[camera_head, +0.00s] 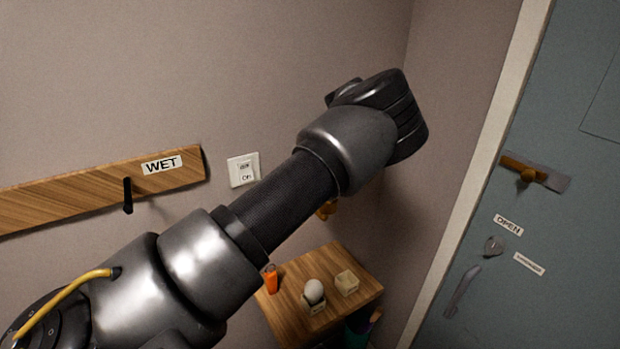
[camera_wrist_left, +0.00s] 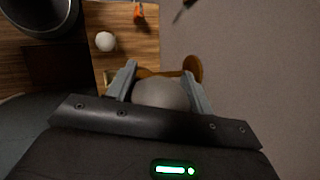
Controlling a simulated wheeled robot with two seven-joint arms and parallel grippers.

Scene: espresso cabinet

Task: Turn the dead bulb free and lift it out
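In the left wrist view the dull grey round dead bulb (camera_wrist_left: 160,93) sits between the two fingers of my left gripper (camera_wrist_left: 160,72). The fingers lie against its two sides with no clear gap. A brass-coloured lamp fitting (camera_wrist_left: 193,67) with a round plate on the wall shows just beyond the bulb; the bulb's base and socket are hidden. In the head view my left arm hides the gripper and bulb, and only a bit of the brass fitting (camera_head: 326,210) shows below it. My right gripper is in neither view.
Below, a small wooden shelf (camera_head: 325,260) bears a white bulb (camera_head: 314,290) in a holder, a pale block-like holder (camera_head: 347,282) and an orange item (camera_head: 271,279). A wall switch (camera_head: 243,170) and a WET-labelled board (camera_head: 100,190) are left; a blue-grey door (camera_head: 560,230) is right.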

